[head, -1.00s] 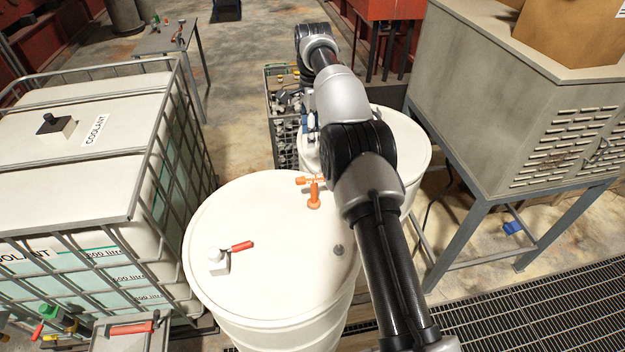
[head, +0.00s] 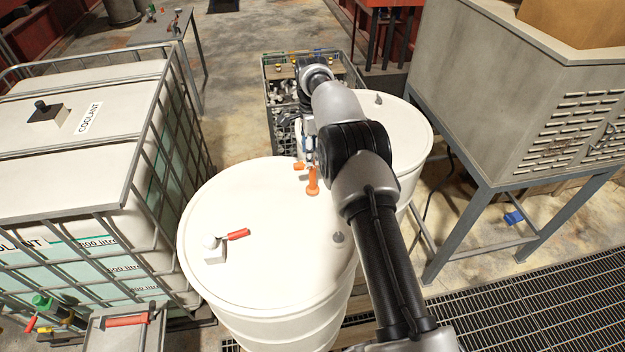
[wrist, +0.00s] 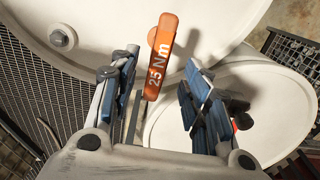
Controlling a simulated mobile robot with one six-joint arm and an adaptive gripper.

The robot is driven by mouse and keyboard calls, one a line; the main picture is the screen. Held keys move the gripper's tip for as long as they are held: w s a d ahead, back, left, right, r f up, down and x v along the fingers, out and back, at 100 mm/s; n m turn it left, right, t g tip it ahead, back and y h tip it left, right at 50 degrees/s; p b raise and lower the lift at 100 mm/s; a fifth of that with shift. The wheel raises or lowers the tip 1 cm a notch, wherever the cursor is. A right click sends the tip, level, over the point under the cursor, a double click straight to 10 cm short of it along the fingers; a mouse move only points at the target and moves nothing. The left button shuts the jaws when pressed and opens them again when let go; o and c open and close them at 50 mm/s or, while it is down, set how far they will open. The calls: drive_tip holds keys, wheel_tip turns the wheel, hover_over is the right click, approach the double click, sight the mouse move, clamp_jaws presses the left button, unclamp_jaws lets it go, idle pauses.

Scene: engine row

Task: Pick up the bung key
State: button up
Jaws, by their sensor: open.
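The bung key is orange and T-shaped. It stands at the far rim of the near white drum in the head view (head: 313,182). In the wrist view the bung key (wrist: 160,58) shows as an orange bar marked "25 Nm". My gripper (wrist: 163,75) is open, with one blue-padded finger on each side of the bar in the picture. I cannot tell whether the fingertips reach down to it. In the head view my gripper (head: 309,148) is just behind the key, partly hidden by my arm.
The near white drum (head: 255,270) carries a red-handled tap (head: 238,235) and a grey plug (head: 338,237). A second white drum (head: 405,130) stands behind it, and a wire crate (head: 275,90) lies beyond. A caged coolant tank (head: 85,185) is at left, a grey cabinet (head: 500,110) at right.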

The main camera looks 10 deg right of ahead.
hover_over(313, 177)
drive_tip(key=w, duration=0.1)
wheel_tip(313, 177, down, 5)
drive_tip(key=shift+w+f+p, duration=0.1)
drive_tip(key=shift+p, duration=0.2)
drive_tip(key=shift+c, duration=0.3)
clamp_jaws()
